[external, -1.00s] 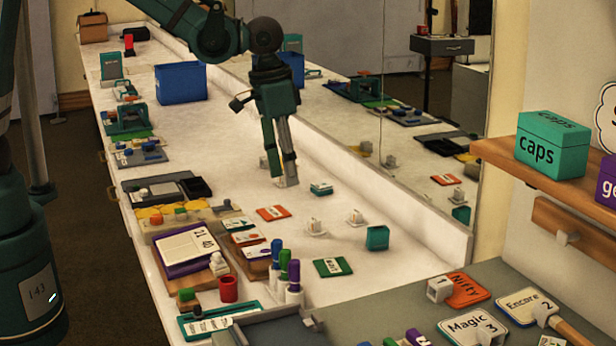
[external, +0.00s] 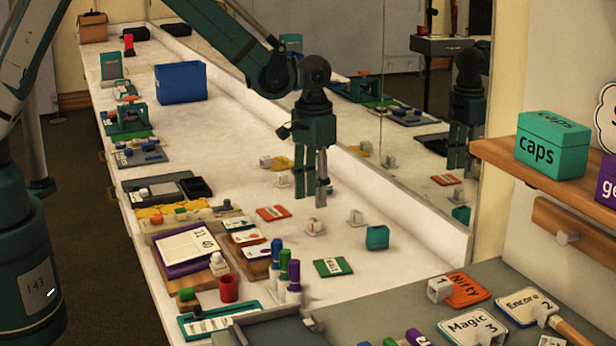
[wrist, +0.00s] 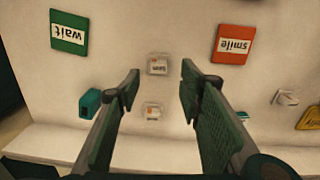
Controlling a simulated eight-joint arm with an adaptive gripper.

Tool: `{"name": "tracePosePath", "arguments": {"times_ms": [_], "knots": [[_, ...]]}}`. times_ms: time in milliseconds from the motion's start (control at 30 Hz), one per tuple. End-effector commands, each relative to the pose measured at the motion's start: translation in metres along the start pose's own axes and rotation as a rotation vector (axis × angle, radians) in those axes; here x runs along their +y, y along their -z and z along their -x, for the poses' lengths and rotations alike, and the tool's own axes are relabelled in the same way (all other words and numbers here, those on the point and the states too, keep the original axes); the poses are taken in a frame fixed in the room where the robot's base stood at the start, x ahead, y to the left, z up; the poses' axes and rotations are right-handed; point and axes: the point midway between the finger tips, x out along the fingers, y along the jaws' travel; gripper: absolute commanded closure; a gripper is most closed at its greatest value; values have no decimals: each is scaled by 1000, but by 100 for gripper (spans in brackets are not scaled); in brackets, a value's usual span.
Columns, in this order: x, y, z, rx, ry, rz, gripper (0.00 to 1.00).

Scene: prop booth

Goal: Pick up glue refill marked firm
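Two small pale blocks on clear bases stand on the white counter, one nearer (external: 316,227) and one farther right (external: 356,217). They also show in the wrist view as an upper block (wrist: 157,66) and a lower block (wrist: 153,111). The upper one has dark lettering on its label, the lower one a reddish mark. Both labels are too small for me to read surely, so I cannot tell which says firm. My gripper (external: 311,199) points down above the counter near the nearer block. In the wrist view its fingers (wrist: 160,75) are apart with nothing held.
A green wait card (external: 333,267), an orange smile card (external: 273,213) and a teal box (external: 377,238) lie around the blocks. Markers (external: 288,275) and a red cup (external: 229,288) stand at the front left. A mirror wall borders the counter's right side.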

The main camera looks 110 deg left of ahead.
Motion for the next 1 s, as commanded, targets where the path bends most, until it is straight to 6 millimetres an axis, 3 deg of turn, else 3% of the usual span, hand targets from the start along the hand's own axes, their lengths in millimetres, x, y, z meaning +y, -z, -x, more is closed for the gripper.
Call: {"name": "tracePosePath", "arguments": {"times_ms": [333,700,1000], "knots": [[0,0,-1,0,0,0,63],[0,0,-25,0,0,0,63],[0,0,-26,0,0,0,63]]}}
